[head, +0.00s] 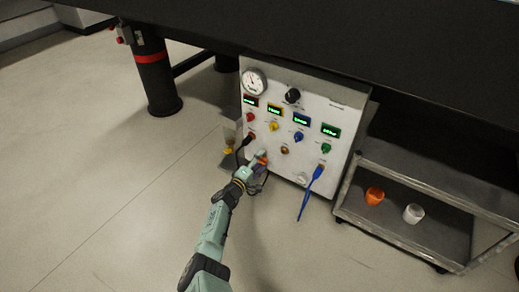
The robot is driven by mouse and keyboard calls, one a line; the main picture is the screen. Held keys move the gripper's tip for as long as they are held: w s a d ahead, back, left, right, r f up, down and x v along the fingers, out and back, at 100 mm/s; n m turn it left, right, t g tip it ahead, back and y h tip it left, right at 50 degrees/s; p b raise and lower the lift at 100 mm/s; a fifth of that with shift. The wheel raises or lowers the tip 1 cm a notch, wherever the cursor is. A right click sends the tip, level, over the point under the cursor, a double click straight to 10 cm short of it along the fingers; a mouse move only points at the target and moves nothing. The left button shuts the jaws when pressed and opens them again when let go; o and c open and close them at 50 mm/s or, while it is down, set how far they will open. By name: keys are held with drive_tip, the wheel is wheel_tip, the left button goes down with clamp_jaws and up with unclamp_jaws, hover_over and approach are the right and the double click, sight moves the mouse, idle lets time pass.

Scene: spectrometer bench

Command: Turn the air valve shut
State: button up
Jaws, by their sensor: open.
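A white control panel (340,88) under the dark bench carries a round gauge (254,81), several small green-lit displays and coloured knobs. No label is readable, so I cannot tell for certain which control is the air valve. My gripper (259,157) is open at the panel's lower left, by a small orange-red part (263,160). The gripper partly covers this part, and I cannot tell whether they touch. A blue strip-like piece (309,192) hangs from the lower right of the panel. A black knob (292,95) sits near the top.
A low metal cart (395,232) at right holds an orange cup (374,196) and a white cup (413,213). A black bench leg (157,85) with a red band stands at left. A dark cable (242,146) hangs beside my gripper. The floor at left is clear.

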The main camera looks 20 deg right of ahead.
sight(264, 142)
drive_tip(key=o, duration=0.7)
drive_tip(key=r, duration=0.7)
drive_tip(key=shift+w+a+r, duration=0.15)
drive_tip(key=shift+w+r, duration=0.05)
drive_tip(key=shift+w, duration=0.15)
drive_tip(key=shift+a+r, duration=0.1)
drive_tip(key=shift+r, duration=0.65)
drive_tip(key=c, duration=0.3)
drive_tip(key=shift+s+r, duration=0.1)
drive_tip(key=c, duration=0.4)
drive_tip(key=shift+f, duration=0.35)
drive_tip(key=shift+s+d+f, duration=0.1)
drive_tip(key=shift+d, duration=0.1)
